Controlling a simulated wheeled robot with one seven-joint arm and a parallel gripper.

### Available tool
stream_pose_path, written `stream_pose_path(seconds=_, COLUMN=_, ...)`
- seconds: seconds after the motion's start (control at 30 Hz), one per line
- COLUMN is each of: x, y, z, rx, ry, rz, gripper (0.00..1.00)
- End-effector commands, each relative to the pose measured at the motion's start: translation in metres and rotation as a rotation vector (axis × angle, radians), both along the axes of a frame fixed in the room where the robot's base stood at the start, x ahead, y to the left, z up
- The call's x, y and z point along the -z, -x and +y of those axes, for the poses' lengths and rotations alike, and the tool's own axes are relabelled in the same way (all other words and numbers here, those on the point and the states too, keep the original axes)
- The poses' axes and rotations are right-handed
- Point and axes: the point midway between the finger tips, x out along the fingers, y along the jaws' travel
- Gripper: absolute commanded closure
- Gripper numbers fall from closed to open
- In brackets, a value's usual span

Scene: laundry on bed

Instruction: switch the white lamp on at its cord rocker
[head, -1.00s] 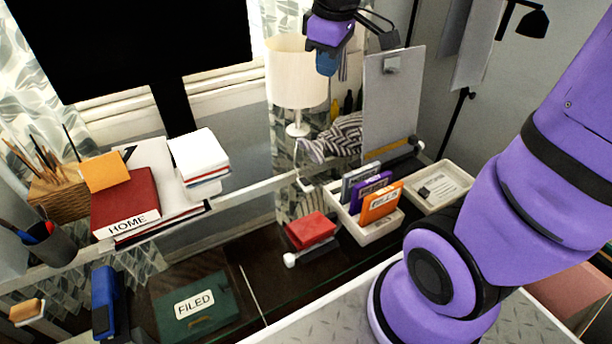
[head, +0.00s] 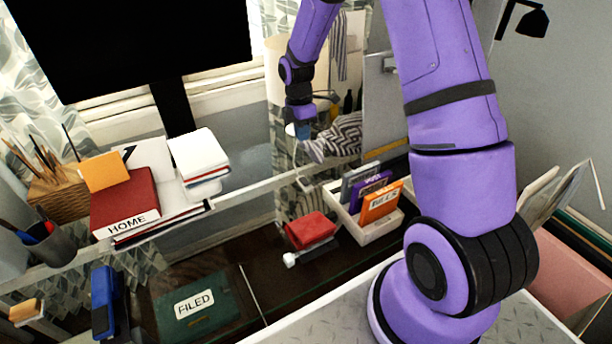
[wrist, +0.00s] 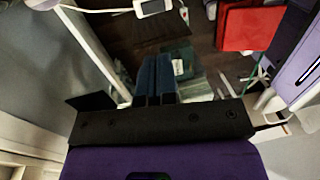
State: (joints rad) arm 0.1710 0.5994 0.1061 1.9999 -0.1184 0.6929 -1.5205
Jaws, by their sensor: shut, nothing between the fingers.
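The white lamp's shade (head: 272,80) shows in the head view only as a pale strip. My arm hides most of the lamp. In the wrist view a white cord (wrist: 100,11) runs along the top to a small white rocker switch with a grey face (wrist: 153,7), partly cut by the top edge. My gripper (head: 299,131) hangs low in front of the lamp in the head view. In the wrist view its blue fingers (wrist: 155,76) are shut and empty, pointing up the picture below the switch, apart from it. Whether the lamp is lit is unclear.
The striped cloth (head: 345,135) lies just right of my gripper. A white tray with upright coloured folders (head: 380,204), a red box (head: 310,230) and a green FILED box (head: 195,305) stand nearer. Books (head: 125,205) and a monitor (head: 130,45) are at left.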

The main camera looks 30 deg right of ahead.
Motion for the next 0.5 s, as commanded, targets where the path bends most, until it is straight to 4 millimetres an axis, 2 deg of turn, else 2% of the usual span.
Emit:
stream_pose_path(seconds=0.27, x=0.023, y=-0.001, z=-0.001, rx=-0.035, ry=-0.010, rz=0.015, gripper=1.00)
stream_pose_path(seconds=0.5, x=0.063, y=0.006, z=0.000, rx=-0.034, ry=-0.010, rz=0.016, gripper=1.00)
